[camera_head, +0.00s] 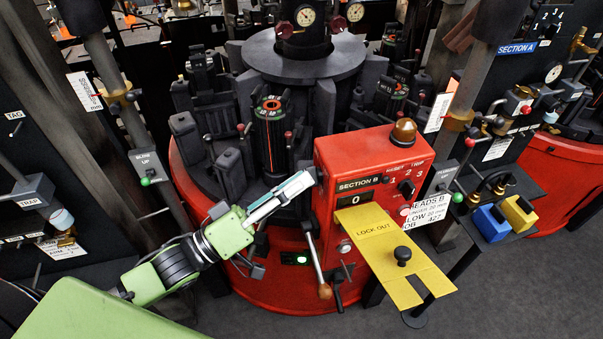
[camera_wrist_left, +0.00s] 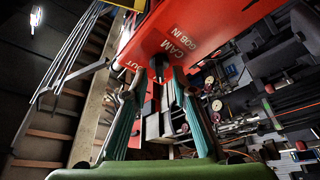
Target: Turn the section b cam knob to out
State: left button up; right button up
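The red Section B box (camera_head: 345,165) stands in the middle of the head view. In the left wrist view its red side (camera_wrist_left: 200,25) carries upside-down lettering "CAM", "GOB IN" and "OUT". A small dark cam knob (camera_wrist_left: 157,68) sticks out of that side below the lettering; its pointing direction is too small to tell. The knob is hidden in the head view. My left gripper (camera_head: 306,181) reaches the left side of the box. Its fingertips (camera_wrist_left: 158,78) are apart, one on either side of the knob, with gaps showing. My right gripper is not in view.
A yellow "LOCK OUT" plate (camera_head: 385,250) juts from the box's front. Blue (camera_head: 490,222) and yellow (camera_head: 517,212) blocks lie at right.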

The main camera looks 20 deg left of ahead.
pick_arm(q)
jog(key=shift+x, duration=0.75)
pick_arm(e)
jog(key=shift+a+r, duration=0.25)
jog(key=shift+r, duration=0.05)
pick_arm(q)
grip_shut()
jog(key=shift+s+a, duration=0.1)
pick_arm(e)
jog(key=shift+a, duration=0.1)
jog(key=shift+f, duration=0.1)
